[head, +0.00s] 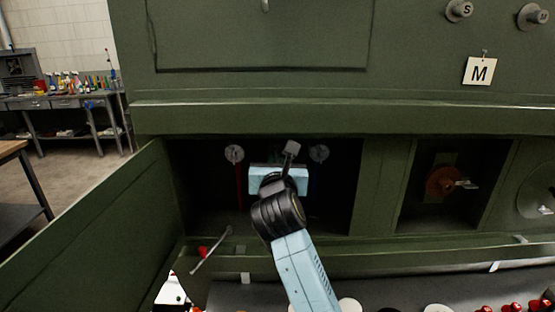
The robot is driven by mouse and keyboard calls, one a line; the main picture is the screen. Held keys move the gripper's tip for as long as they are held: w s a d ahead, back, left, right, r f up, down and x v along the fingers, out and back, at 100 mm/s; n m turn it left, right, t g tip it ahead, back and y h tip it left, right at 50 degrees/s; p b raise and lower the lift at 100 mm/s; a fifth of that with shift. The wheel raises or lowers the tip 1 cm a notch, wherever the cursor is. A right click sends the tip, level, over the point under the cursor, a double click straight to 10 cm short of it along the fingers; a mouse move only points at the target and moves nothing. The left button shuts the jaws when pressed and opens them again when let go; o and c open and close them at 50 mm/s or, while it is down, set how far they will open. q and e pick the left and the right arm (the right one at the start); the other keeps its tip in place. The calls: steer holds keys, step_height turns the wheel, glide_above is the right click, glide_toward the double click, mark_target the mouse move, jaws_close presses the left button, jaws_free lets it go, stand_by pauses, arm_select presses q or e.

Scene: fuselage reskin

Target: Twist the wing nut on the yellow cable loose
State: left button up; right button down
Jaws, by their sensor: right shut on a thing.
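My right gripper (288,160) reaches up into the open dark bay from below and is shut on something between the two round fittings. Its light blue body and black wrist cover the spot, so the yellow cable and its wing nut do not show. A small grey piece (291,147) sticks up above the gripper; I cannot tell whether it is a finger or part of the nut. A round fitting (234,153) with a red cable (239,185) is on the left, and another fitting (319,153) with a dark blue cable is on the right.
The open green panel (95,230) slants out at the left of the bay. A lower ledge (440,256) runs along the front. An orange-brown wheel (441,182) sits in the bay to the right. A sign "M" (479,71) hangs above.

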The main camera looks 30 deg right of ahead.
steer(key=shift+n+p, duration=1.4)
steer(key=shift+p, duration=0.1)
stand_by(1.0)
steer(key=shift+r+n+p, duration=0.1)
steer(key=shift+n+p, duration=0.55)
steer(key=shift+n, duration=0.25)
stand_by(0.7)
steer(key=shift+n+p, duration=0.35)
steer(key=shift+n, duration=0.55)
stand_by(0.6)
steer(key=shift+n, duration=1.2)
stand_by(1.2)
